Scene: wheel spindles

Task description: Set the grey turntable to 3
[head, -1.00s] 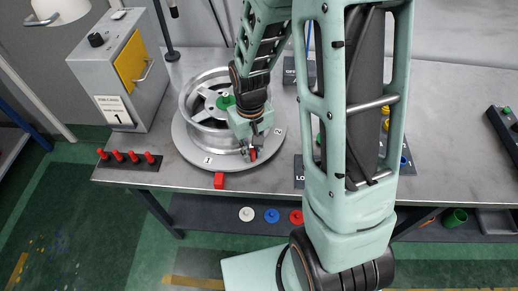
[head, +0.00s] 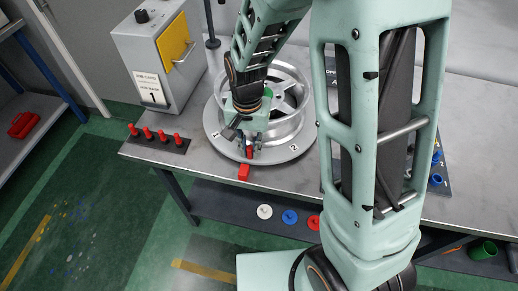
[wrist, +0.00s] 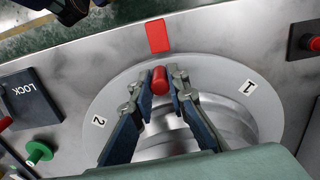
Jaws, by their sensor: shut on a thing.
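The grey turntable (head: 278,157) lies on the steel bench with a silver wheel (head: 297,112) on it. Its labels 1 (head: 215,134) and 2 (head: 294,148) show left and right of my gripper; I see no label 3. A red block (head: 244,172) sits on the bench at the turntable's front edge; it also shows in the wrist view (wrist: 159,36). My gripper (head: 250,147) is shut on an upright red peg (wrist: 159,80) at the turntable's rim. The peg stands close to the red block, almost in line with it. My arm hides part of the wheel.
A grey box with a yellow door (head: 174,41) and a card reading 1 stands at the back left. Several red pegs (head: 163,136) stand in a strip at the front left. A LOCK plate (wrist: 22,103) and green knob (wrist: 37,152) lie beside the turntable.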

